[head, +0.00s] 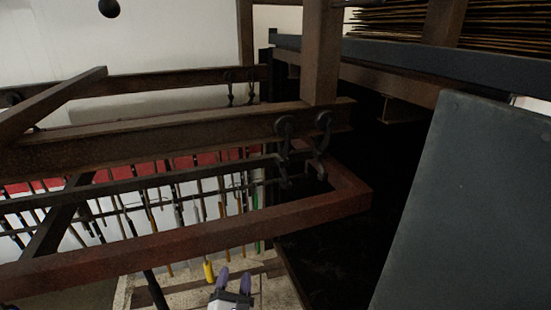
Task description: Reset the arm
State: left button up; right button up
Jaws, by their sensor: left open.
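My left gripper (234,281) shows at the bottom edge, a little left of the middle of the head view. Its two purple-tipped fingers stand apart, pointing up the picture, with nothing visible between them. It appears below the rusty red-brown front bar (190,240). Most of its arm is cut off by the bottom edge. My right gripper is not in view.
Rusty beams (180,132) cross the view, with dark hooks (284,130) hanging from one. Behind them several long-handled tools hang on a wall rack, one with a yellow end (209,271). A large dark panel (470,200) fills the right side. Thin rods (395,22) lie at upper right.

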pick_arm(q)
jog(key=s+d+r+m+g+h, duration=0.2)
jog(key=s+d+m+g+h, duration=0.4)
jog(key=m, duration=0.7)
jog(key=s+d+r+m+g+h, duration=0.25)
jog(key=m+h, duration=0.45)
jog(key=m, duration=0.7)
jog(key=s+a+f+m+g+y+p, duration=0.1)
jog(key=s+a+f+m+g+y, duration=0.1)
jog(key=s+a+f+y, duration=0.5)
jog(key=s+a+f+m+g+y+p, duration=0.1)
jog(key=s+a+f+g+y, duration=0.25)
jog(key=s+a+y, duration=0.45)
jog(key=s+a+f+g, duration=0.1)
jog(key=s+f, duration=0.3)
jog(key=s, duration=0.4)
jog(key=s+a+f+g+h+p, duration=0.1)
jog(key=s+a+f+g, duration=0.1)
jog(key=s, duration=0.6)
notch_tip(320, 180, down, 2)
jog(key=shift+s+a+f+m+g, duration=0.2)
jog(key=shift+s+a+m+g, duration=0.1)
jog(key=shift+a, duration=0.35)
jog(key=shift+o, duration=0.4)
